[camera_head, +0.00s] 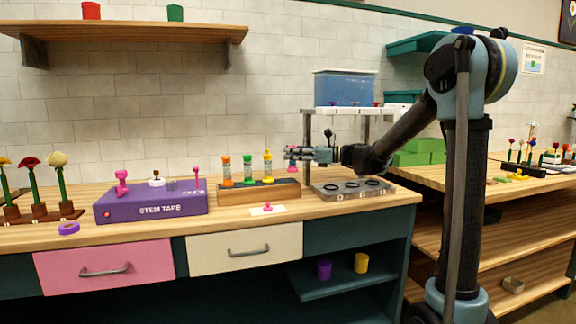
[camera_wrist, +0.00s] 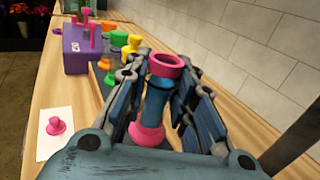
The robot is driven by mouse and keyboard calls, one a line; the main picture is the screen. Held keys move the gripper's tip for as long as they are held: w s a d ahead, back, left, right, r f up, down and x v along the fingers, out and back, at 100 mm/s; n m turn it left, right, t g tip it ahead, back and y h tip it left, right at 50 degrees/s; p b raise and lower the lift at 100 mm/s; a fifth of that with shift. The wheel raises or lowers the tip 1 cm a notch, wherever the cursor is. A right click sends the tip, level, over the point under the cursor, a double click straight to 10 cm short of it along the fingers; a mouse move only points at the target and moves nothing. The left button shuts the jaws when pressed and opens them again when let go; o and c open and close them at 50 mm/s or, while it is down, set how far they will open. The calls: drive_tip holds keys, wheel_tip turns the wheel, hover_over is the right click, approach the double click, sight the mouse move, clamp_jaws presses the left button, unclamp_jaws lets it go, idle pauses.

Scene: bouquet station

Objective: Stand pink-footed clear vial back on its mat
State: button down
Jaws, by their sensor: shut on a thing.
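My gripper (camera_head: 292,154) is shut on the pink-footed clear vial (camera_wrist: 157,95), above the counter and right of the wooden rack. In the wrist view the jaws lie on both sides of its clear body, which looks bluish. A pink ring shows at one end and the pink foot (camera_wrist: 147,134) at the other. In the head view the fingers mostly hide the vial. A small white mat (camera_head: 256,212) lies at the counter's front with a small pink knobbed piece (camera_head: 267,206) on it. Both show in the wrist view, the mat (camera_wrist: 43,148) and the pink piece (camera_wrist: 56,126).
The wooden rack (camera_head: 262,194) holds orange, green and yellow-topped vials. A purple stem tape box (camera_head: 150,208) stands left of it. A grey tray (camera_head: 326,189) with dark rings lies to the right, before a raised shelf bearing a blue bin (camera_head: 344,90).

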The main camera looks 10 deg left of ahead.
sight(290, 162)
drive_tip(key=shift+a, duration=0.85)
drive_tip(key=shift+a+f, duration=0.2)
drive_tip(key=shift+a, duration=0.05)
drive_tip(key=shift+d+f, duration=0.1)
drive_tip(key=shift+f, duration=1.45)
drive_tip(key=shift+f, duration=0.1)
drive_tip(key=c, duration=1.3)
unclamp_jaws()
drive_tip(key=shift+c, duration=0.2)
